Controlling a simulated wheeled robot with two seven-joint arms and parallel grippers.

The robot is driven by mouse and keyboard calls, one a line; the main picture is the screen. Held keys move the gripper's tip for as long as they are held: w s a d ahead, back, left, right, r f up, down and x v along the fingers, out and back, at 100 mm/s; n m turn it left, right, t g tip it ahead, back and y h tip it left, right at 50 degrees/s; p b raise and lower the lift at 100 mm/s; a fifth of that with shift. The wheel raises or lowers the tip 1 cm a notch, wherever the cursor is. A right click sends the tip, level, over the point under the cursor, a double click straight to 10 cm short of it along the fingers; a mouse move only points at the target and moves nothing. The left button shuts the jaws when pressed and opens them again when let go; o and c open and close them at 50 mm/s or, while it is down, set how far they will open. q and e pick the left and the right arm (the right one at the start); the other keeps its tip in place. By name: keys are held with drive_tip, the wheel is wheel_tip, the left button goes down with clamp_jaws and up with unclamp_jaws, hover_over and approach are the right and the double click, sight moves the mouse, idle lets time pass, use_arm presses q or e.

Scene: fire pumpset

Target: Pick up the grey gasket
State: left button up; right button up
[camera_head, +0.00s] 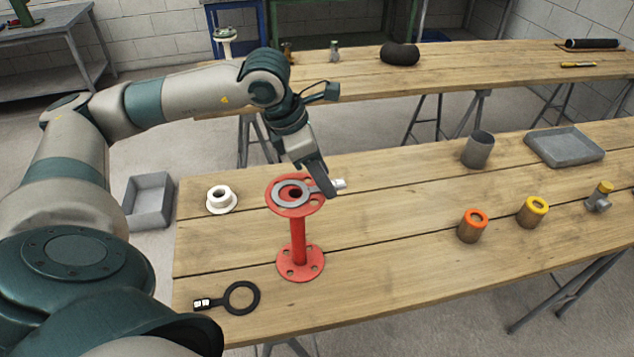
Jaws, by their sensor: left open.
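The grey gasket (277,193) is a flat ring with a tab. It lies on the top flange of a red flanged pipe (298,240) that stands upright on the near wooden table. The tab points right and ends in a white tag (340,184). My left gripper (323,186) is open at the tab, with its fingers pointing down. The fingers hide part of the tab, and I cannot tell whether they touch it. My right gripper is not in view.
A black ring gasket (256,294) lies at the table's front left, and a white flanged piece (221,199) stands left of the pipe. Orange-topped (472,226) and yellow-topped (532,212) cylinders, a grey cup (478,150) and a grey tray (565,147) stand to the right.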

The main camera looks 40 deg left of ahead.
use_arm(q)
drive_tip(key=shift+f, duration=0.1)
drive_tip(key=shift+c, duration=0.7)
clamp_jaws()
